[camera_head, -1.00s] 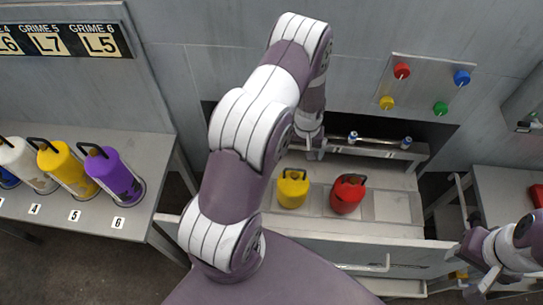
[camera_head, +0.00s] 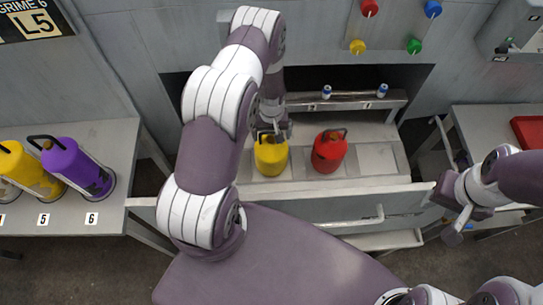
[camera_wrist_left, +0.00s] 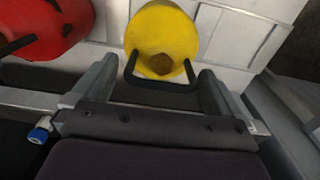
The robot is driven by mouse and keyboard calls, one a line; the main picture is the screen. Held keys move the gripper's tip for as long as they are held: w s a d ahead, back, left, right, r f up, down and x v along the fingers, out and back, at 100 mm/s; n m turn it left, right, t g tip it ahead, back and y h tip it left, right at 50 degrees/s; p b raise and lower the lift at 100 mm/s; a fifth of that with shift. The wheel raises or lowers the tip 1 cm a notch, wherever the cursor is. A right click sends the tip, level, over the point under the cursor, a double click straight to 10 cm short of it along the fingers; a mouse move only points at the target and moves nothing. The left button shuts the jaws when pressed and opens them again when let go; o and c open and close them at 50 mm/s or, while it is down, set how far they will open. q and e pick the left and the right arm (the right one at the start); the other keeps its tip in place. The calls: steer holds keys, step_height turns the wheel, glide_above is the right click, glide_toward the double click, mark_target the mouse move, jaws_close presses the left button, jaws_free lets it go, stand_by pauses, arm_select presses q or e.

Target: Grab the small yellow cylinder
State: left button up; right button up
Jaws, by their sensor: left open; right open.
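The small yellow cylinder (camera_head: 270,158) stands upright on the tray at the conveyor opening in the head view. In the left wrist view the yellow cylinder (camera_wrist_left: 160,38) shows from above, with its black handle and brown top between the open fingers. My left gripper (camera_head: 271,132) is open just above and behind it; whether the fingers touch it I cannot tell. The left gripper also shows in the left wrist view (camera_wrist_left: 155,85). My right gripper (camera_head: 447,215) is open and empty at the right, away from the cylinders.
A red cylinder (camera_head: 328,153) stands just right of the yellow one; it also shows in the left wrist view (camera_wrist_left: 38,28). A bar (camera_head: 354,101) runs behind them. Larger purple (camera_head: 78,168) and yellow (camera_head: 28,172) cylinders stand on the left table. A red tray (camera_head: 527,132) lies on the right table.

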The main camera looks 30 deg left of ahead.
arm_select(q)
steer(key=shift+a, duration=0.15)
steer(key=c, duration=1.8)
steer(key=shift+w+r, duration=0.1)
steer(key=shift+w, duration=0.05)
steer(key=shift+c, duration=0.2)
